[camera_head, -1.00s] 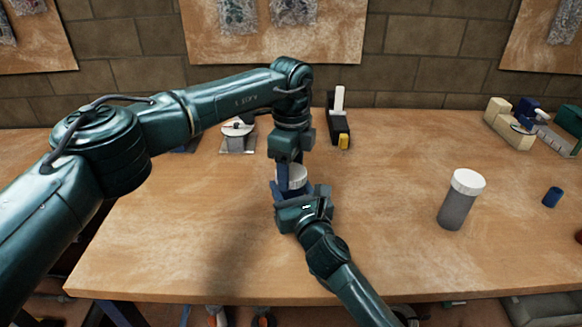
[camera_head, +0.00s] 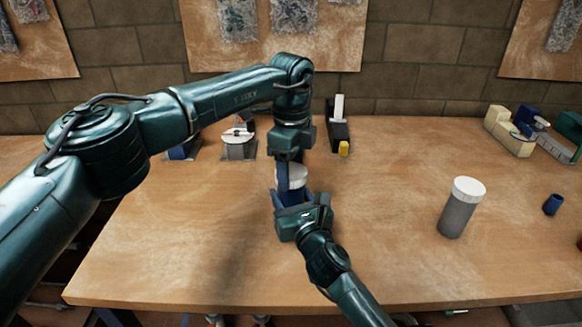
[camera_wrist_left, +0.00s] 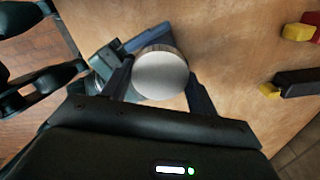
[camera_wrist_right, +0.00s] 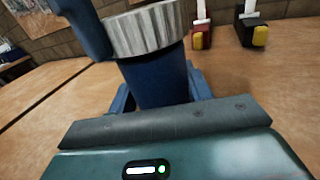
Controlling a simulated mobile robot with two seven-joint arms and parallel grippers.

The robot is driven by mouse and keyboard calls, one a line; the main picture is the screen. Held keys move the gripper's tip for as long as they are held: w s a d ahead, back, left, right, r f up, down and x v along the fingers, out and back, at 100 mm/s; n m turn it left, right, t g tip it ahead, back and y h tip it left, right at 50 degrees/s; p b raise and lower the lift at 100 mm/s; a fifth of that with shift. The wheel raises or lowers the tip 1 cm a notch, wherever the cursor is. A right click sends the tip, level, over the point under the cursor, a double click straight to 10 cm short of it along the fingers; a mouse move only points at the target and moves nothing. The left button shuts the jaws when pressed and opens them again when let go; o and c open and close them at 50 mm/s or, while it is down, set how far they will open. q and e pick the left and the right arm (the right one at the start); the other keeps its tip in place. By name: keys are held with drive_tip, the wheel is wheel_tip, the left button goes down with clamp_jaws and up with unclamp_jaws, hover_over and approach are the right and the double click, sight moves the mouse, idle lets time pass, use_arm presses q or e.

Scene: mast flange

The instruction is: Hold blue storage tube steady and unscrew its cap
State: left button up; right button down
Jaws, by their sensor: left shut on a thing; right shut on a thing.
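The blue storage tube (camera_wrist_right: 160,80) stands upright, with a ribbed white cap (camera_wrist_right: 145,32) on its top. My right gripper (camera_head: 297,205) is shut on the tube's blue body from the near side, and its fingers show on both sides of the body in the right wrist view (camera_wrist_right: 160,95). My left gripper (camera_head: 291,178) points down from above and is shut on the cap (camera_head: 298,178), with one finger on each side of it in the left wrist view (camera_wrist_left: 158,80). In the head view the grippers hide most of the tube. Any gap between cap and tube cannot be made out.
A grey jar with a white lid (camera_head: 460,208) stands to the right on the wooden table (camera_head: 380,260). A small blue cylinder (camera_head: 553,203) lies farther right. A black device with a yellow end (camera_head: 339,130) and a round-topped device (camera_head: 239,145) stand behind the grippers.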

sight(291, 171)
use_arm(q)
drive_tip(key=shift+r, duration=2)
use_arm(e)
drive_tip(key=c, duration=0.6)
unclamp_jaws()
drive_tip(key=shift+o, duration=0.2)
